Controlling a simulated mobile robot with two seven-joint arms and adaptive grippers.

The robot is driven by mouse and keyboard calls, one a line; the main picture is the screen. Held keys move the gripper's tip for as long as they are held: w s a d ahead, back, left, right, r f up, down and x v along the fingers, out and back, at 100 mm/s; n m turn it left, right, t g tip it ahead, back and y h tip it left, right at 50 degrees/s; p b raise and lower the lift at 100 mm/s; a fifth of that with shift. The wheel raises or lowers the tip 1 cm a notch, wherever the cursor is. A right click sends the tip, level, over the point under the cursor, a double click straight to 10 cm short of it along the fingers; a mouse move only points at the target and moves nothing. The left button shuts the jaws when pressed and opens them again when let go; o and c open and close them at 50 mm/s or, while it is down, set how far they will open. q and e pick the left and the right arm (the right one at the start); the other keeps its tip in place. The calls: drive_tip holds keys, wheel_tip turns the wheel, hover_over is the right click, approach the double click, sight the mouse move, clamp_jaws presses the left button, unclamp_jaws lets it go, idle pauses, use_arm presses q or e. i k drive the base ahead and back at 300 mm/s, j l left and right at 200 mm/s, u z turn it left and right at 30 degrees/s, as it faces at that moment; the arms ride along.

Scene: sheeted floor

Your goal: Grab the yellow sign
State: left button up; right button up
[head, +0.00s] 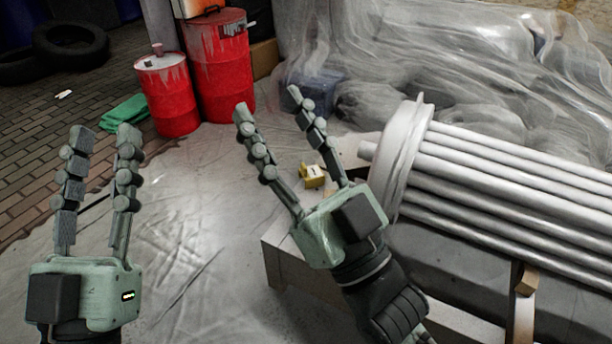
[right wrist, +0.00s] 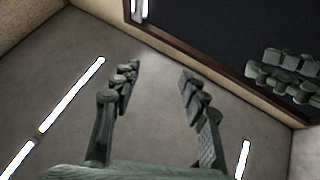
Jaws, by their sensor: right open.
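The yellow sign (head: 312,176) is a small folded marker with a dark figure on a pale face. My left gripper (head: 103,135) is open and empty at the left, fingers pointing away from me.
A ribbed white column (head: 505,175) lies on a support at the right. Two red barrels (head: 168,95) (head: 220,65) stand at the back, beside a green cloth (head: 125,113). Plastic-wrapped items (head: 450,45) fill the back right. Sheeted floor (head: 190,220) between my grippers is clear.

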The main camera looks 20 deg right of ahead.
sight(312, 176)
drive_tip(key=i+j, duration=0.3)
drive_tip(key=j, duration=0.2)
drive_tip(key=i+j, duration=0.35)
drive_tip(key=j, duration=0.15)
drive_tip(key=z, duration=0.4)
drive_tip(key=j+z, duration=0.15)
drive_tip(key=z, duration=0.2)
drive_tip(key=i+j+z, duration=0.1)
drive_tip(key=z, duration=0.7)
drive_tip(key=i+z, duration=0.55)
drive_tip(key=k+l, duration=0.05)
